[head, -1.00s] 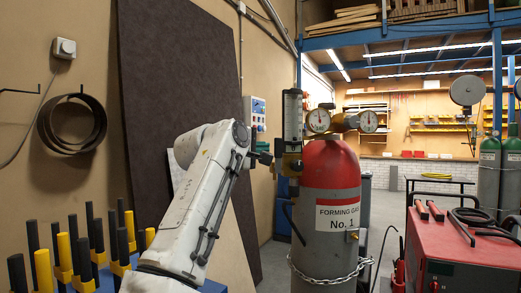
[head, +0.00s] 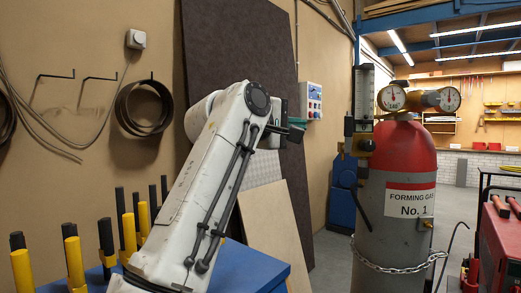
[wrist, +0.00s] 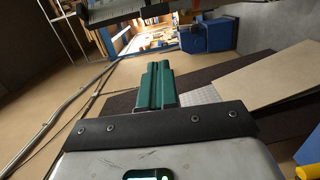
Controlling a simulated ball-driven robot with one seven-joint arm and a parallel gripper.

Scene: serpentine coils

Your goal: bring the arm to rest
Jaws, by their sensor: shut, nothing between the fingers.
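My white arm (head: 205,180) rises from the lower middle of the head view and bends at a dark round joint. My gripper (head: 297,124) shows small and dark beyond that joint, partly hidden by the arm. In the wrist view my gripper (wrist: 157,70) shows its green fingers side by side, shut with nothing between them. The fingers point away into open space and touch nothing that I can see.
A red-topped gas cylinder (head: 398,190) with gauges and a chain stands to the right. A dark panel (head: 235,50) and a pale board (head: 265,225) lean on the wall behind the arm. Yellow-and-black handles (head: 105,240) stand at lower left. A blue surface (head: 255,268) lies below.

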